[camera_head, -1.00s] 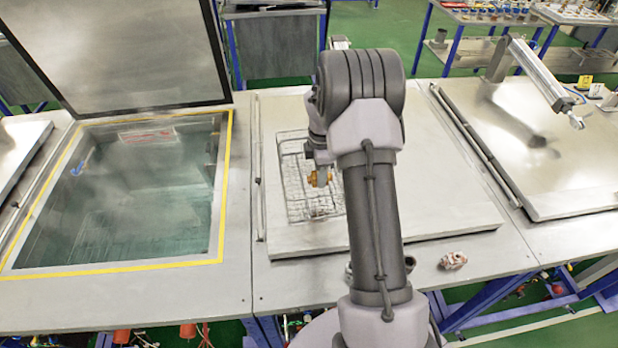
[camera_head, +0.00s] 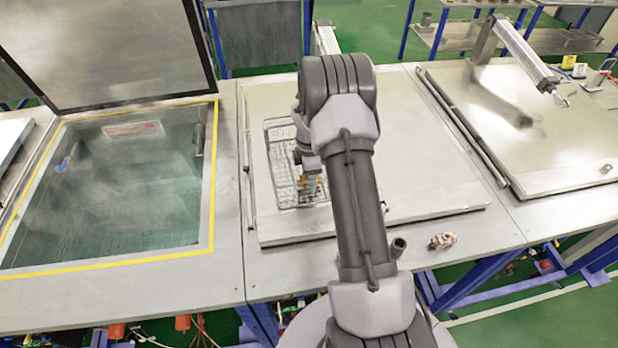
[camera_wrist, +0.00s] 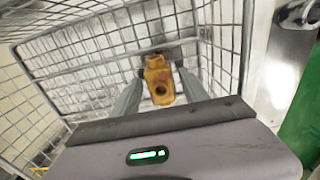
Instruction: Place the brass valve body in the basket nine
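The brass valve body (camera_wrist: 158,82) is a yellow-orange piece with a round hole. In the wrist view it sits between the two fingers of my gripper (camera_wrist: 158,60), which look closed on its far end. The wire basket (camera_wrist: 227,45) surrounds the fingers and the valve body in the wrist view. In the head view the basket (camera_head: 281,160) lies on the middle lid, and my gripper (camera_head: 312,188) is down inside its front right part. Only small orange bits of the valve body (camera_head: 320,184) show there. No number on the basket is readable.
An open tank (camera_head: 125,190) with a raised lid (camera_head: 100,45) is on the left. A small metallic part (camera_head: 442,241) lies near the front edge, right of my arm. A closed lid with a cylinder (camera_head: 525,55) is on the right. The middle lid (camera_head: 430,160) is clear to the right.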

